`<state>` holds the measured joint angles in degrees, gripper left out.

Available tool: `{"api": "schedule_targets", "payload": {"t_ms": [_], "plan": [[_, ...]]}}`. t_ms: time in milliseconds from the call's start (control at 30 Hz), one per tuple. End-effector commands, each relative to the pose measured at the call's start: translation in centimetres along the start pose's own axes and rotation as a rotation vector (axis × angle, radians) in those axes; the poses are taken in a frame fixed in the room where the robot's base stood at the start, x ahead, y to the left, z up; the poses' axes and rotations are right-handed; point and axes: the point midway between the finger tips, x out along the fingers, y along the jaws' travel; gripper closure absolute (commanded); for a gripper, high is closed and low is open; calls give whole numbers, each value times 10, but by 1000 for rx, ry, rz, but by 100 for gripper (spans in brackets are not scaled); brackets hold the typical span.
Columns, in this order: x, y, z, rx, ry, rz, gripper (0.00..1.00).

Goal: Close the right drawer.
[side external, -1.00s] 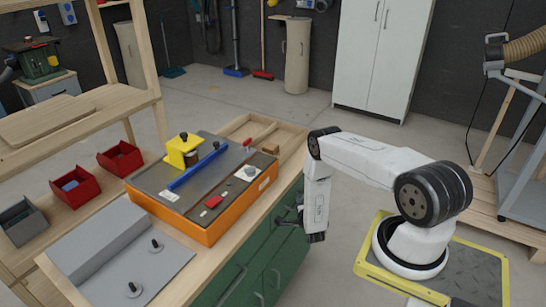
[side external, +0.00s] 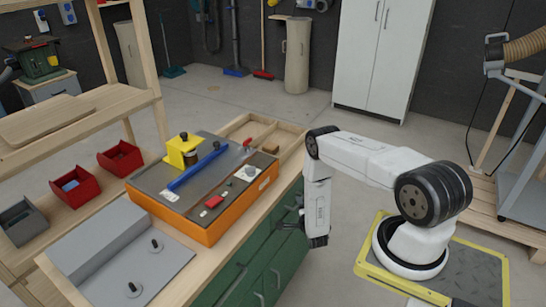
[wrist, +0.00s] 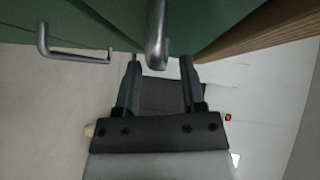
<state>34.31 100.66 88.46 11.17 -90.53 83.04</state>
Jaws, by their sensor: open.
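The green drawer fronts (side external: 268,236) are under the wooden workbench top in the side view. My gripper (side external: 294,213) is beside the right end of these fronts, and the bench edge and arm partly hide it. In the wrist view, my gripper (wrist: 161,64) is open, with its two fingers apart below a green front (wrist: 205,22). A grey metal handle (wrist: 157,38) hangs between the fingertips, close to them. I cannot tell whether it touches them. A second handle (wrist: 75,55) is to the left. How far the right drawer stands out is unclear.
An orange box with a grey top (side external: 205,222) stands on the bench, with a grey tray (side external: 165,265) at its left. Red bins (side external: 75,187) are behind. The floor right of the bench is clear up to my yellow-edged base plate.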

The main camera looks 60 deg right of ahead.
Motion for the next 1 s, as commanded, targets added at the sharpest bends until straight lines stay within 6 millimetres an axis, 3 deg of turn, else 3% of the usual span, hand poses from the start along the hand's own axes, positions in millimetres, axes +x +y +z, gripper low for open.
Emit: {"api": "schedule_targets", "payload": {"t_ms": [433,1000], "plan": [[-48,0,1,0,-2,0,48],[-51,-3,1,5,-4,16,48]]}}
